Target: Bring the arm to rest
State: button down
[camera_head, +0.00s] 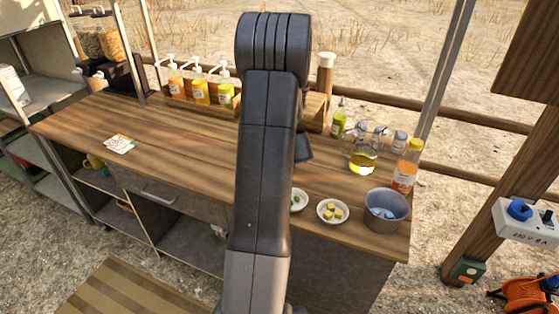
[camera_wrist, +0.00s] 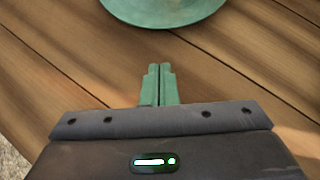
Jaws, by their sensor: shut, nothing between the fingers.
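My gripper (camera_wrist: 159,75) shows in the wrist view with its two green fingers together and nothing between them. It is over the wooden counter (camera_wrist: 60,60), just short of a pale green round dish (camera_wrist: 165,8) at the top edge of that view. How high the fingers are above the wood is hard to tell. In the head view my arm stands up through the middle of the picture and bends away over the counter (camera_head: 190,135). My gripper is hidden behind the arm there.
Right of my arm are a small white dish (camera_head: 298,200), a plate with yellow cubes (camera_head: 332,211), a grey pot (camera_head: 386,211), an orange bottle (camera_head: 406,166) and a glass oil jug (camera_head: 363,157). Pump bottles (camera_head: 200,88) line the back. A card (camera_head: 120,144) lies left, amid free counter.

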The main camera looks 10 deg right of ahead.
jog(key=v, duration=0.7)
jog(key=shift+p, duration=0.3)
jog(key=shift+w+d+f, duration=0.1)
